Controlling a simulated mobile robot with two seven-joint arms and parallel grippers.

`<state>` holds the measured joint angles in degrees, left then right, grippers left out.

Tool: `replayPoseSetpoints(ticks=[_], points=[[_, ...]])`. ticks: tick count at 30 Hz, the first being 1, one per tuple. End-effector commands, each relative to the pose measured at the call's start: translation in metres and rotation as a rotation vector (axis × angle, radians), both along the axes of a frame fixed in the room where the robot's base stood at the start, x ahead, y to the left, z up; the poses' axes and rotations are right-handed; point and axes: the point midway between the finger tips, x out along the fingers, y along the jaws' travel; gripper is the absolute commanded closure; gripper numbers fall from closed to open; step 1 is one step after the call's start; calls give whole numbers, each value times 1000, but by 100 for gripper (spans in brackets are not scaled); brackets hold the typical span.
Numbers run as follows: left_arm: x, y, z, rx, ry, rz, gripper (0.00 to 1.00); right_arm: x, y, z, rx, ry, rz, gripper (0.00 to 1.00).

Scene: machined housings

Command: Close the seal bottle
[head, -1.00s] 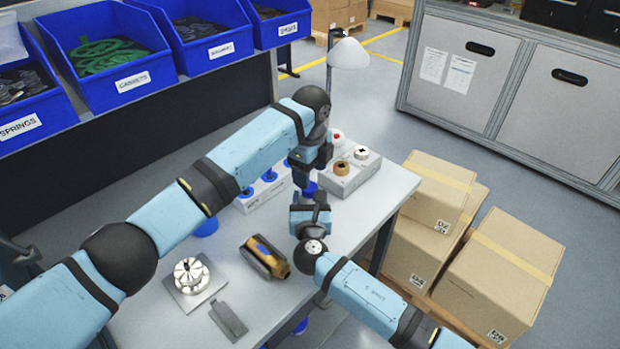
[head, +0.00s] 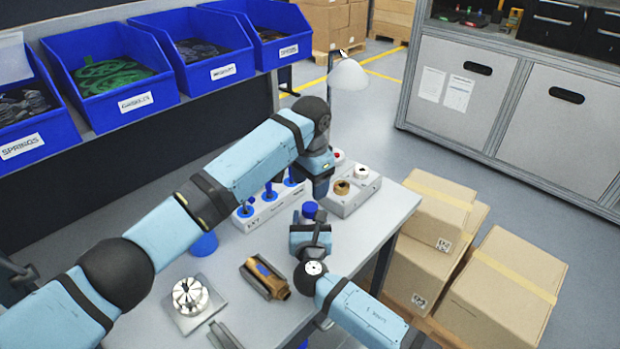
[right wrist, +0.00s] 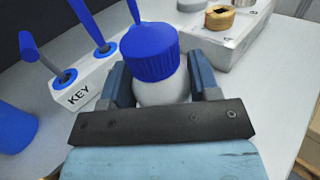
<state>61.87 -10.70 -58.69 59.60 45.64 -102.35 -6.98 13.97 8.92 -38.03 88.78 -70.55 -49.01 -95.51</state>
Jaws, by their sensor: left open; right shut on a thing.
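The seal bottle (right wrist: 165,92) is white and wears a ribbed blue cap (right wrist: 151,50). In the right wrist view it is upright between the fingers of my right gripper (right wrist: 165,82), which is shut on its body. The cap sits squarely on top; how tightly it is screwed on cannot be told. In the head view the blue cap (head: 309,209) shows just above my right gripper (head: 310,226). My left gripper (head: 320,192) is open, pointing down just above and behind the cap, apart from it. Its fingers are largely hidden by the wrist.
A white rack marked KEY (head: 262,208) with blue-handled tools stands left of the bottle. A grey fixture block (head: 352,192) is behind right. A bronze housing (head: 266,279), a round metal part (head: 189,297) and a blue cup (head: 204,244) are on the table. A lamp (head: 347,75) stands behind.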

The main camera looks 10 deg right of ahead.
Motion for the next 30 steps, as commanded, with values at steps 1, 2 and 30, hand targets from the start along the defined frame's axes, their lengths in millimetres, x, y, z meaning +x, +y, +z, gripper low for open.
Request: replayPoseSetpoints(ticks=[1, 2, 30], points=[[0, 0, 2, -2, -1, 92, 40, 0, 0, 1, 0, -1, 0, 100], [0, 0, 3, -3, -1, 147, 40, 0, 0, 1, 0, -1, 0, 100], [0, 1, -11, -12, -3, 524, 40, 0, 0, 0, 0, -1, 0, 100]])
